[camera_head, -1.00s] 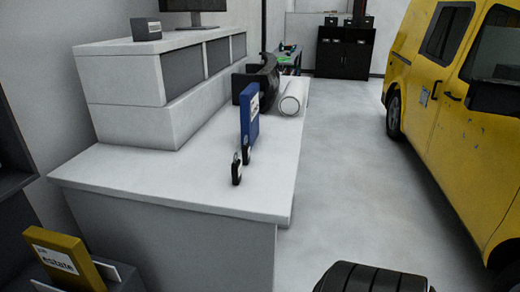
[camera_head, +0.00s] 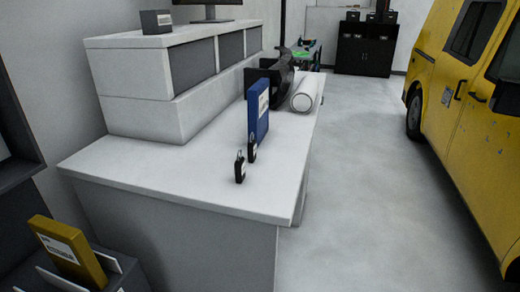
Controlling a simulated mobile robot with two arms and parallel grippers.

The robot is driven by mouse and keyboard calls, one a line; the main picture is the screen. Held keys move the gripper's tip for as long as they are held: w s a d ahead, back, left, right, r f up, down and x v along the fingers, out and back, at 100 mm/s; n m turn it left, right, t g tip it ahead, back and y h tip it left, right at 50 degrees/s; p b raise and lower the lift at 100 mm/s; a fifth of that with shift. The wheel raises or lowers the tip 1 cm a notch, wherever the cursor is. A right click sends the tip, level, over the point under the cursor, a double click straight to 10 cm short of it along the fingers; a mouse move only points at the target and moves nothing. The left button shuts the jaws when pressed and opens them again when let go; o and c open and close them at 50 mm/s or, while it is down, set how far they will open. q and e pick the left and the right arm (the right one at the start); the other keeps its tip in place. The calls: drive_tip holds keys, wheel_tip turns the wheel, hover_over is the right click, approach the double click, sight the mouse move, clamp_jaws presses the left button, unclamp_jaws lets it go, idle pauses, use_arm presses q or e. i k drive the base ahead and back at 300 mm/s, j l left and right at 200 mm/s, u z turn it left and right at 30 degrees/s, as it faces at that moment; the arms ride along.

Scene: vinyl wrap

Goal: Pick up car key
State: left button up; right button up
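Two small black car keys stand on the white counter (camera_head: 190,187). The nearer car key (camera_head: 240,169) is close to the counter's right part, towards the near edge. The other car key (camera_head: 252,150) stands just behind it, by the base of an upright blue binder (camera_head: 259,112). Neither of my grippers shows in the head view, so I cannot see how they stand.
A white roll (camera_head: 305,94) and a black curved object (camera_head: 284,82) lie behind the binder. A yellow binder (camera_head: 68,252) is at the lower left. A yellow van (camera_head: 462,110) stands at the right. Grey floor (camera_head: 365,190) between counter and van is clear.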

sight(252, 145)
drive_tip(key=l+u, duration=0.3)
drive_tip(key=l, duration=0.15)
drive_tip(key=l+u, duration=0.25)
drive_tip(key=l, duration=0.2)
drive_tip(key=k+l+u, duration=0.15)
drive_tip(key=l+u, duration=0.15)
drive_tip(key=l, duration=0.15)
drive_tip(key=k+l+u, duration=0.1)
drive_tip(key=l+u, duration=0.15)
drive_tip(key=l, duration=0.2)
